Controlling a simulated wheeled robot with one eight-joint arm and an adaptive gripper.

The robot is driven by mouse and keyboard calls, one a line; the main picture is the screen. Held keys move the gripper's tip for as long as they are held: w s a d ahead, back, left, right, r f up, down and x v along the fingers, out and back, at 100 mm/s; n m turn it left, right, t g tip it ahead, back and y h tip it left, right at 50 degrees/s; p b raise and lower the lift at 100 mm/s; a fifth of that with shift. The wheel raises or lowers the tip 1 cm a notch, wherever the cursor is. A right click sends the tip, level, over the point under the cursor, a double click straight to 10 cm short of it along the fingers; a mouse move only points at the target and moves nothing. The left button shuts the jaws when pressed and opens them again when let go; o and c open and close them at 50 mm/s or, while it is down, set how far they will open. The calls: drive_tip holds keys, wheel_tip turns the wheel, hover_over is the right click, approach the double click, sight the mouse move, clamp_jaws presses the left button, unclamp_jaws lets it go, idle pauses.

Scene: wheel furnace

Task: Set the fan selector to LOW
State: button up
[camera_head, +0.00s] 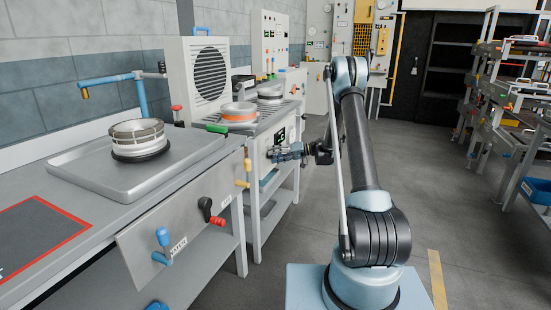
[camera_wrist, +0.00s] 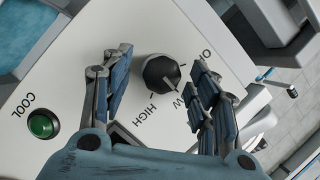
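The fan selector is a black round knob (camera_wrist: 161,74) on a pale panel (camera_wrist: 205,30) in the wrist view. Labels around it read HIGH, a partly hidden word ending in W, and one starting with O. A light mark on the knob appears to face the partly hidden W word; the exact setting is hard to tell. My gripper (camera_wrist: 160,92) is open, its blue fingers on either side of the knob and apart from it. In the head view my gripper (camera_head: 291,152) is at the front of the middle bench unit (camera_head: 261,150); the knob cannot be made out there.
A green button (camera_wrist: 41,125) labelled COOL is on the same panel. In the head view a steel tray (camera_head: 85,178) with a wheel-like part (camera_head: 137,138) is on the near bench. A yellow handle (camera_head: 246,165) projects near the unit. The aisle floor to the right is clear.

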drive_tip(key=v, duration=1.2)
drive_tip(key=s+d+r+m+h, duration=0.1)
drive_tip(key=s+r+h, duration=0.2)
drive_tip(key=s+r, duration=0.35)
drive_tip(key=s+d+r+m+h, duration=0.1)
drive_tip(key=s+r+h, duration=0.15)
drive_tip(key=s, duration=0.75)
drive_tip(key=s+d+r+m+h, duration=0.1)
drive_tip(key=s+r+m+h, duration=0.1)
drive_tip(key=s+r, duration=0.45)
drive_tip(key=s+d+f+h, duration=0.2)
drive_tip(key=s+d+f, duration=0.1)
drive_tip(key=s, duration=0.7)
drive_tip(key=s+d+f+m+t+h, duration=0.1)
drive_tip(key=s+d+f+h, duration=0.2)
drive_tip(key=s, duration=0.7)
drive_tip(key=s+d+f+m+t+h, duration=0.1)
drive_tip(key=s+d+f+h, duration=0.2)
drive_tip(key=s, duration=0.7)
drive_tip(key=d+f, duration=0.2)
drive_tip(key=d, duration=0.2)
drive_tip(key=shift+s+f, duration=0.1)
